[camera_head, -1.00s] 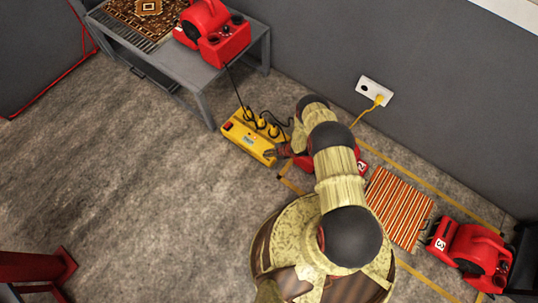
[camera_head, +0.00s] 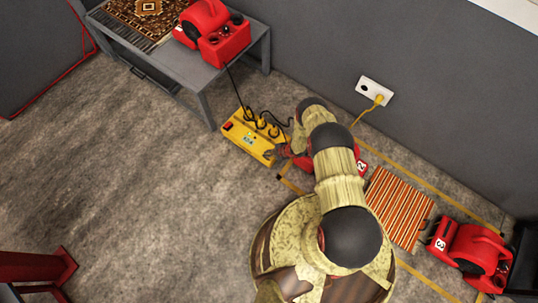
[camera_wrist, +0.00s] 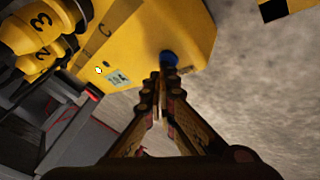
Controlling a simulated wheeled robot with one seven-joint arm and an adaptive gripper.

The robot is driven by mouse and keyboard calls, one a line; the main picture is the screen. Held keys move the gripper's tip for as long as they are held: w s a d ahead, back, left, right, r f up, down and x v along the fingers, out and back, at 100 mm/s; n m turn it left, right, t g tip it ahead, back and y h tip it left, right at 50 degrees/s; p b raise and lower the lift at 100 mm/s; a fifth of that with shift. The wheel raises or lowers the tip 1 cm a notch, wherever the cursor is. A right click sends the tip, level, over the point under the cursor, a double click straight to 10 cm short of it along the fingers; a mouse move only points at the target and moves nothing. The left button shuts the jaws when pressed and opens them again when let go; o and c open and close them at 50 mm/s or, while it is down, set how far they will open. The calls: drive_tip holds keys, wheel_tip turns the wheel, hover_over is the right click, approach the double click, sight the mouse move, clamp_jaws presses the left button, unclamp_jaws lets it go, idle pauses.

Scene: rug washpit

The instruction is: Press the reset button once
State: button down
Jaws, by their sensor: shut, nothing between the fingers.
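A yellow power box (camera_head: 240,140) lies on the floor beside the grey table, with plugs in its sockets and a red switch (camera_head: 227,126) at its left end. In the wrist view the box (camera_wrist: 185,25) fills the top. A round blue button (camera_wrist: 169,57), apparently the reset button, sits near its edge. My gripper (camera_wrist: 168,69) is shut and empty, its fingertips overlapping the button's lower edge in the picture. I cannot tell whether they touch or press it. In the head view my gripper (camera_head: 272,153) is at the box's right end, and the button cannot be made out.
A grey table (camera_head: 200,82) holds a red blower (camera_head: 215,35) and a patterned rug (camera_head: 148,12). A white wall socket (camera_head: 371,88) has a yellow plug. A striped rug (camera_head: 398,208) and another red blower (camera_head: 470,255) are at the right.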

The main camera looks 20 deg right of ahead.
drive_tip(key=shift+r+p, duration=0.45)
drive_tip(key=shift+r, duration=0.4)
wheel_tip(320, 180, up, 5)
drive_tip(key=p, duration=0.3)
idle(1.0)
